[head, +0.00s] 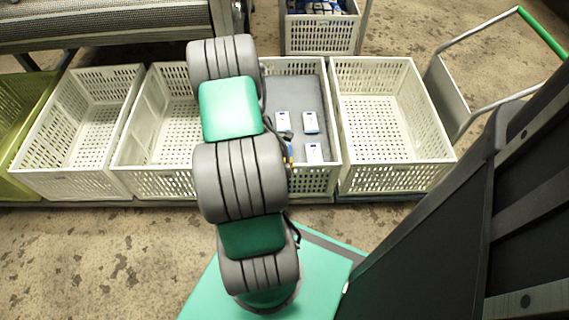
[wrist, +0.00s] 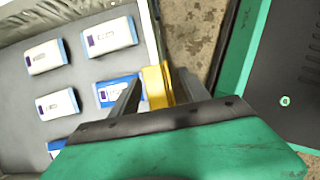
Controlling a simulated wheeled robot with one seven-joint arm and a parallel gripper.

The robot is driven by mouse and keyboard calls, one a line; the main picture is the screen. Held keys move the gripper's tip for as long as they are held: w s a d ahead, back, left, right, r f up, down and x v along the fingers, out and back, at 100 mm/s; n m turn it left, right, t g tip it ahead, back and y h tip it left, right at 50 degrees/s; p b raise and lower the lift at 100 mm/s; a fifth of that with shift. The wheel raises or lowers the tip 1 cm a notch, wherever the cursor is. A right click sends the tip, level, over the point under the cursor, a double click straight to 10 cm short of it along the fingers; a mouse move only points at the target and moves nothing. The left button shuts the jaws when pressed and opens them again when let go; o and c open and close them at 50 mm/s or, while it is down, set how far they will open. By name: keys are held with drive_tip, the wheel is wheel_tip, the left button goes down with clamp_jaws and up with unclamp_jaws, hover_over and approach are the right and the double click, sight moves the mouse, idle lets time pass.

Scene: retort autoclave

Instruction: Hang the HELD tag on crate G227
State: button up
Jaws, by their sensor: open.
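A yellow tag (wrist: 157,86) stands between the two fingers of my gripper (wrist: 155,92) in the wrist view, at the wall of a white crate (wrist: 151,30). My gripper is open, with the fingers apart on either side of the tag. I cannot read any lettering on the tag. In the head view the same crate (head: 318,180) is partly hidden by my arm, and only a small speck of yellow shows beside the arm. I cannot read a crate number.
White and blue packs (wrist: 110,35) lie on the crate's grey floor. Empty white crates (head: 390,115) stand to its right and left, with a green crate (head: 15,120) at far left. A trolley with a green handle (head: 543,32) stands at the right. Bare floor lies in front.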

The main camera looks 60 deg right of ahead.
drive_tip(key=p+v, duration=0.3)
drive_tip(key=v, duration=0.4)
drive_tip(key=shift+w+r, duration=0.1)
drive_tip(key=shift+r, duration=0.25)
drive_tip(key=shift+r, duration=0.1)
drive_tip(key=w+a+r+m+t+p, duration=0.1)
drive_tip(key=w+a+r+p, duration=0.4)
drive_tip(key=r, duration=0.5)
drive_tip(key=w+a+r+m+t+p, duration=0.1)
drive_tip(key=w+a+r+t+p, duration=0.1)
drive_tip(key=w+a+r+p, duration=0.6)
drive_tip(key=w+a+r+m+t+p, duration=0.1)
drive_tip(key=w+a+r+p, duration=0.15)
drive_tip(key=r, duration=1.05)
drive_tip(key=s+a+r+m+t+y+p, duration=0.2)
drive_tip(key=a+r+t+p, duration=0.1)
drive_tip(key=a+r+p, duration=1.2)
drive_tip(key=a+r, duration=0.6)
drive_tip(key=r, duration=0.3)
drive_tip(key=shift+s+r, duration=0.3)
